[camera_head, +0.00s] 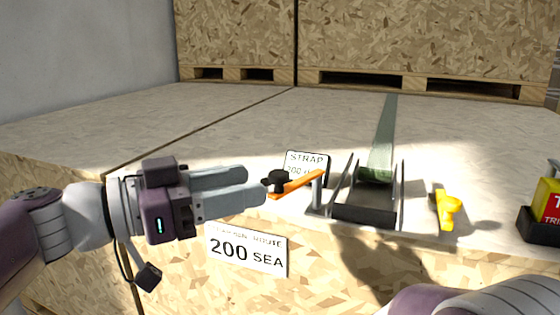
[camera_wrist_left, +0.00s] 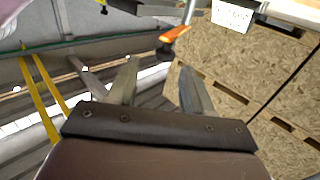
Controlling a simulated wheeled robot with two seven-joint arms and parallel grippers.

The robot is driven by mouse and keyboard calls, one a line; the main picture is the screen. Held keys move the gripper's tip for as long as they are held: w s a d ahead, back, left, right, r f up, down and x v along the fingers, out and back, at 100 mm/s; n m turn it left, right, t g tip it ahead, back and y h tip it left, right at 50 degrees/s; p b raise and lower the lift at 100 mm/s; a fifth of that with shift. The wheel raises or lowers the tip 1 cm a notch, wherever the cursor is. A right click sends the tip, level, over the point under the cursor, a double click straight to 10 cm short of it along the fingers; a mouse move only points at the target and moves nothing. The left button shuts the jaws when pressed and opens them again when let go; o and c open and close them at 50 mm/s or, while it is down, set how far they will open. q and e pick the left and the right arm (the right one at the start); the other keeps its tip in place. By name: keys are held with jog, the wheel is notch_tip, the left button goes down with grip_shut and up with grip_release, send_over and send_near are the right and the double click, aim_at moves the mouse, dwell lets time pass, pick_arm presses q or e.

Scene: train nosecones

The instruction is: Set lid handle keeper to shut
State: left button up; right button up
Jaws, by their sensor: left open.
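An orange bar (camera_head: 299,184) with a black knob (camera_head: 277,181) at its left end sits by a grey post at the front edge of the crate top. It looks like the lid handle keeper, but no label confirms this. My left gripper (camera_head: 256,183) points right with its fingertips just left of the knob; I cannot tell whether they touch it. In the left wrist view the fingers (camera_wrist_left: 158,66) are spread and empty between them, with the orange bar (camera_wrist_left: 175,33) beyond the fingertips. My right gripper is out of view; only part of that arm shows at bottom right.
A black-and-metal strap ratchet (camera_head: 364,211) with a green strap (camera_head: 385,140) stands right of the bar. A yellow handle (camera_head: 447,210) and a red-yellow block (camera_head: 550,200) are further right. A strap sign (camera_head: 306,163) stands behind the bar. The crate top at left is clear.

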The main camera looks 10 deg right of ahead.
aim_at(276, 172)
pick_arm(q)
jog(key=p+x, duration=0.1)
jog(key=x, duration=0.6)
jog(key=shift+w+a+p, duration=0.1)
jog(key=shift+w+p, duration=0.05)
jog(key=shift+p, duration=0.2)
jog(key=shift+w+a, duration=0.1)
jog(key=shift+a, duration=0.1)
jog(key=shift+w+a, duration=0.1)
jog(key=shift+a, duration=0.05)
jog(key=c, duration=0.8)
grip_shut()
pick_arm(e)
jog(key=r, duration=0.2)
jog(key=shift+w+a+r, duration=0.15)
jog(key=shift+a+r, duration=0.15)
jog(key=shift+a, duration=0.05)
